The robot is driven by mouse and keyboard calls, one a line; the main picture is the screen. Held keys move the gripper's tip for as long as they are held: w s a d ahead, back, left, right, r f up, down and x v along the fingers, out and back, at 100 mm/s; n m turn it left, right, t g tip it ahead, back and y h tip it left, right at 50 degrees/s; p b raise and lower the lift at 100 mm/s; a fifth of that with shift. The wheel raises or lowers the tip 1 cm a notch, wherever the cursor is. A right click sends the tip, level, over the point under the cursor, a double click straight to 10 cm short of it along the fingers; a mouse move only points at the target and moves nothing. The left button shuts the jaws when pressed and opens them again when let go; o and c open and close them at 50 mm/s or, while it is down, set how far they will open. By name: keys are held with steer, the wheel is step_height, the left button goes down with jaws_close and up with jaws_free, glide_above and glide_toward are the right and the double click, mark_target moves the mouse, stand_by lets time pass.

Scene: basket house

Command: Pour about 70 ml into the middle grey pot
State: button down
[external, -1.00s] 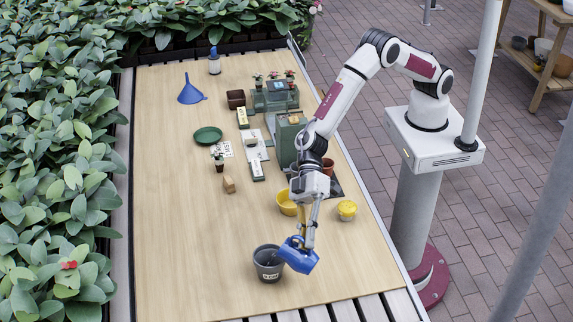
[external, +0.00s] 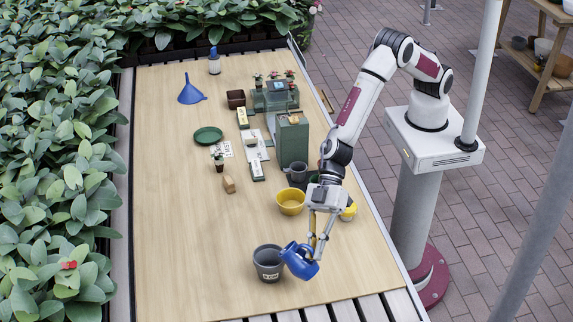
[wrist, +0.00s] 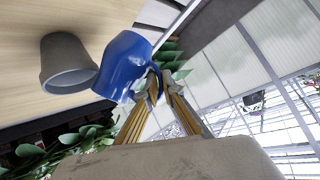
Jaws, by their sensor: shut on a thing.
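A grey pot (external: 268,263) with a small white label stands upright on the front part of the wooden table. It also shows in the wrist view (wrist: 66,68). A blue jug (external: 301,263) is tilted beside it, with its lip at the pot's right rim; the wrist view shows the jug (wrist: 122,66) close to the pot. My gripper (external: 318,241) is shut on the jug from its right side. A second grey pot (external: 298,172) stands farther back by the green box.
A yellow bowl (external: 291,205) and a yellow lidded thing (external: 349,211) stand behind my gripper, the latter partly hidden. A green box (external: 291,141), a dark green dish (external: 208,135) and a blue funnel (external: 191,91) are farther back. The table left of the pot is clear.

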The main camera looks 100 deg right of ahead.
steer(key=shift+s+a+r+n+t+h, duration=0.1)
steer(key=shift+s+a+n+t+h, duration=0.1)
steer(key=shift+a+n+t+h, duration=0.15)
stand_by(0.3)
steer(key=shift+s+a+f+n+t+h+b, duration=0.15)
steer(key=shift+f+n+t+h+b, duration=0.1)
steer(key=shift+f, duration=0.2)
steer(key=shift+s+a+f+n+t+h+b, duration=0.15)
steer(key=shift+f+t+h+b, duration=0.1)
steer(key=shift+f, duration=0.15)
stand_by(1.3)
steer(key=shift+s+a+f+n+t+h+b, duration=0.1)
steer(key=shift+s+a+f+b, duration=0.1)
steer(key=shift+f, duration=0.3)
steer(key=shift+s+a+f+n+t+h+b, duration=0.1)
steer(key=shift+s+a+f+t+h+b, duration=0.1)
steer(key=shift+f, duration=0.3)
steer(key=shift+s+a+f+n+t+h+b, duration=0.1)
steer(key=shift+s+a+f+b, duration=0.1)
steer(key=shift+f, duration=0.3)
stand_by(0.4)
steer(key=shift+s+a+f+n+t+h+b, duration=0.15)
steer(key=shift+s+a+f+t+h, duration=0.1)
steer(key=shift+f, duration=0.15)
steer(key=shift+s+a+f+n+t+h+b, duration=0.1)
steer(key=shift+s+a+f+t+b, duration=0.05)
steer(key=shift+s+a+f+t, duration=0.15)
